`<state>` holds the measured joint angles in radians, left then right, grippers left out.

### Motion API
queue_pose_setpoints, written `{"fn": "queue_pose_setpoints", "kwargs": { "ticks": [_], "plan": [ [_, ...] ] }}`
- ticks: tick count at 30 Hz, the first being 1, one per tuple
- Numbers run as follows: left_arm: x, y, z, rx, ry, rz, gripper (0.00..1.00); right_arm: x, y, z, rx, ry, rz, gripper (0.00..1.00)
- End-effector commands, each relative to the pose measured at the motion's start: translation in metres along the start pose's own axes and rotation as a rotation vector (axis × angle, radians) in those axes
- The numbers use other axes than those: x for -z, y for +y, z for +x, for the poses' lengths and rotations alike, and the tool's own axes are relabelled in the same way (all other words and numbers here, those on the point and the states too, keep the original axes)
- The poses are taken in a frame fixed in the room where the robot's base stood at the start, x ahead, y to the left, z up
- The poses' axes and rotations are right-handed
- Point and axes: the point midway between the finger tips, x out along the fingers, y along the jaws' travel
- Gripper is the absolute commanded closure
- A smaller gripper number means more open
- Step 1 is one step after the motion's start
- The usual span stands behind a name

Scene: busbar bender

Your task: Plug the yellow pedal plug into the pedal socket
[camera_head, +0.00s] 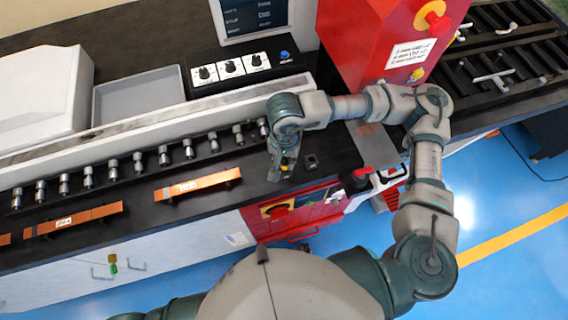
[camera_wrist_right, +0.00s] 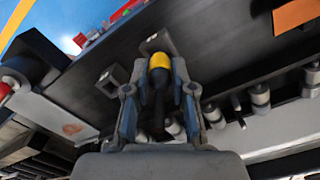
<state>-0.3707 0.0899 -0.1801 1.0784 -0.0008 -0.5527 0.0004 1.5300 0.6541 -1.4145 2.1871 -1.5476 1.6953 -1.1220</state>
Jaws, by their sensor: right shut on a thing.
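My right gripper (camera_head: 286,172) is above the black bench top near its front edge. In the right wrist view its two fingers (camera_wrist_right: 160,95) are closed around the dark body of the yellow pedal plug (camera_wrist_right: 159,63). The plug's yellow part sticks out past the fingertips; a little yellow also shows in the head view (camera_head: 285,167). A small grey square block with a dark opening (camera_wrist_right: 110,79) stands beside the gripper, also seen in the head view (camera_head: 311,161). A second similar block (camera_wrist_right: 156,42) lies just beyond the plug, partly covered. I cannot tell which block is the pedal socket, or whether the plug touches either.
Orange bars (camera_head: 198,185) lie on the bench to the left. A row of metal cylinders (camera_head: 138,165) runs behind them. My left gripper is outside the pictures.

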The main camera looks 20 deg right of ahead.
Motion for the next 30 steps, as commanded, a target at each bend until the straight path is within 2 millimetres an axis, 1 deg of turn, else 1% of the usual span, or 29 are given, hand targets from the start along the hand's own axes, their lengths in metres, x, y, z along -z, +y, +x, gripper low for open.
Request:
{"fn": "queue_pose_setpoints", "kwargs": {
  "ticks": [10,14,24,30],
  "plan": [
    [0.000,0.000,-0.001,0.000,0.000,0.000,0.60,0.000,0.000,-0.003,0.000,0.000,0.000,1.00],
    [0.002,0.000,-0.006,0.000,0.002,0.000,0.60,0.000,0.000,-0.013,0.000,0.002,0.000,1.00],
    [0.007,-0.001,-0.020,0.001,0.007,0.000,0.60,0.000,0.000,-0.049,0.001,0.001,0.000,1.00],
    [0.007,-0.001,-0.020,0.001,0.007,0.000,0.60,0.000,0.000,-0.050,0.000,0.000,0.000,1.00]
  ]
}}
